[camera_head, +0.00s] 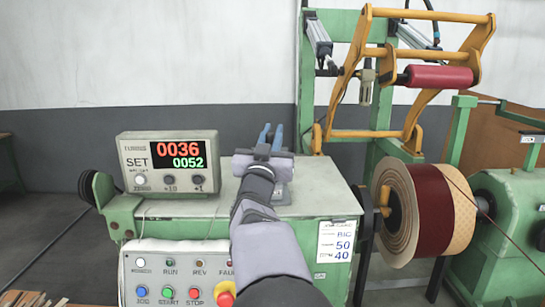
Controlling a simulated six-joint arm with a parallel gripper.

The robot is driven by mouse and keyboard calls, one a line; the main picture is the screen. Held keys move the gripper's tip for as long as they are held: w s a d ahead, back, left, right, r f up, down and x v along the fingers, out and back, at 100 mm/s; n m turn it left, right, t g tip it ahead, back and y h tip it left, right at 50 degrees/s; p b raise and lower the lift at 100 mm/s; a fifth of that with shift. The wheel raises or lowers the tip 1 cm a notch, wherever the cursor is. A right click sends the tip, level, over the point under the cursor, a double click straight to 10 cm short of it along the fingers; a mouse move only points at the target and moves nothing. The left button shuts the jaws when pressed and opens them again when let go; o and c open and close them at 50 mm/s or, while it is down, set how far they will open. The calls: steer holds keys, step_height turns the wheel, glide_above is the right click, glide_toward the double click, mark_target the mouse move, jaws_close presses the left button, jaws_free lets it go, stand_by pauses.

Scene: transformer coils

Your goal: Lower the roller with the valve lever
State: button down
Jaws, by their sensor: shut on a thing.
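The red roller (440,76) sits in a yellow swing frame (364,47) at the upper right. It is raised, well above and apart from the coil (432,205). My gripper (270,135) is over the top of the green cabinet (325,188), right of the display box. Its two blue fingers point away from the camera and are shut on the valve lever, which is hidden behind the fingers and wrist. A grey base piece (284,193) shows just right of my wrist.
The display box (170,163) reads 0036 and 0052 and stands left of my arm. A button panel (180,273) with a red stop knob (225,293) is below, close to my forearm. The green winding machine (512,205) stands at the right. The cabinet top right of my gripper is clear.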

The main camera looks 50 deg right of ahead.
steer(key=shift+s+a+f+m+t+h+b, duration=0.25)
steer(key=shift+s+a+t+h+b, duration=0.35)
steer(key=shift+b, duration=1.75)
steer(key=shift+a+r+h+b, duration=0.1)
steer(key=shift+r+h+b, duration=0.25)
steer(key=shift+b, duration=0.35)
steer(key=c, duration=1.7)
jaws_free()
steer(key=shift+s, duration=0.1)
steer(key=shift+a, duration=0.1)
steer(key=shift+b+v, duration=1.55)
steer(key=shift+v, duration=2.05)
steer(key=shift+c, duration=0.2)
